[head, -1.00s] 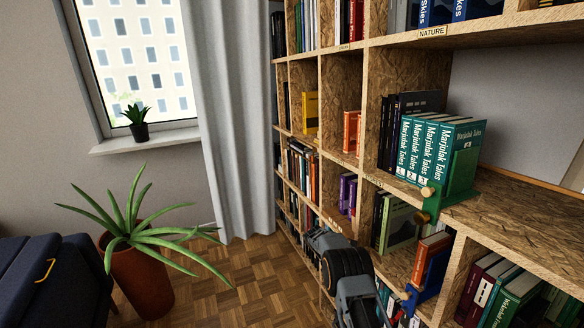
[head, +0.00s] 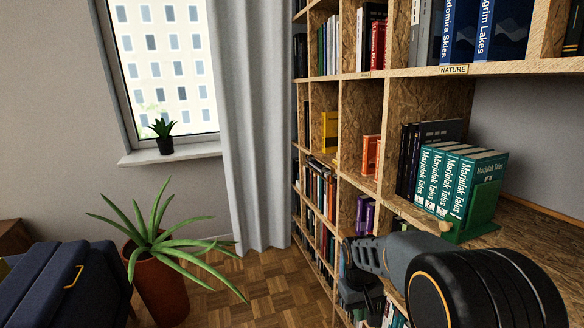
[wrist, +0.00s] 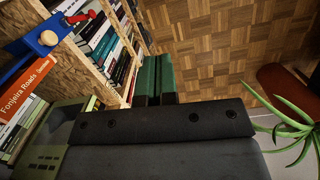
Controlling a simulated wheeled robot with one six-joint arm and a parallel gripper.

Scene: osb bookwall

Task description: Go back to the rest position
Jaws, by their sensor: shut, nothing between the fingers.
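My gripper (wrist: 155,62) shows in the wrist view as two green fingers with black bases. They lie side by side, shut, with nothing between them, above the parquet floor and just right of the bookshelf. In the head view my arm comes in from the lower right in front of the shelf and bends down; the fingertips cannot be made out there.
The wooden bookshelf (head: 445,70) fills the right side. Teal Marjolak Tales books (head: 455,180) stand against a green bookend (head: 482,210). A potted plant (head: 160,285) and a dark blue sofa (head: 60,285) are at left. Parquet floor (head: 265,280) between is clear.

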